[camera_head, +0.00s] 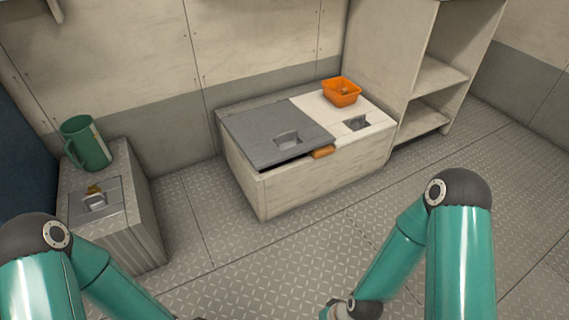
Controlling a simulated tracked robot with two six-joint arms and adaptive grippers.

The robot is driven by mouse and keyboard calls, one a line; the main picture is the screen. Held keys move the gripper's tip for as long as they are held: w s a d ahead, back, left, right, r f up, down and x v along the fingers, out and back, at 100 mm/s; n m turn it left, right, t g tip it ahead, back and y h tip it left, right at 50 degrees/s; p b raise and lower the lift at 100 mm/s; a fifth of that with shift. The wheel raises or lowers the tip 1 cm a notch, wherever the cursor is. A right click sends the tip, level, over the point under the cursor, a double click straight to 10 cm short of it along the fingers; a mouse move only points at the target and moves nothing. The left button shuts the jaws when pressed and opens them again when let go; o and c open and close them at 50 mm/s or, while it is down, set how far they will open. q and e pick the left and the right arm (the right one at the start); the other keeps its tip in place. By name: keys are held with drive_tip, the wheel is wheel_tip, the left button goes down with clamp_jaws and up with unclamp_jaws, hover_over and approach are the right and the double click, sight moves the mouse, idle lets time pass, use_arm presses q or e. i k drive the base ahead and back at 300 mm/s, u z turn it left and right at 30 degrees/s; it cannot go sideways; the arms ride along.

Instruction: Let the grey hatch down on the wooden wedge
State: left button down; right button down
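The grey hatch (262,133) covers the left half of the low pale locker (310,187). It is nearly flat, with its front edge slightly raised over a dark gap. A recessed handle (287,138) sits in its top. The orange-brown wooden wedge (323,152) lies at the front right corner of the hatch, on the locker's front rim. The hatch edge seems to rest on it, but I cannot tell for sure whether they touch.
An orange bin (341,92) with something small inside stands on the white lid (344,119) beside the hatch. A green jug (86,143) stands on a grey box (107,202) at left. Open shelves (437,78) stand at right. The plated floor before the locker is clear.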

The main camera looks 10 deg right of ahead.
sight(276, 133)
drive_tip(key=i, duration=1)
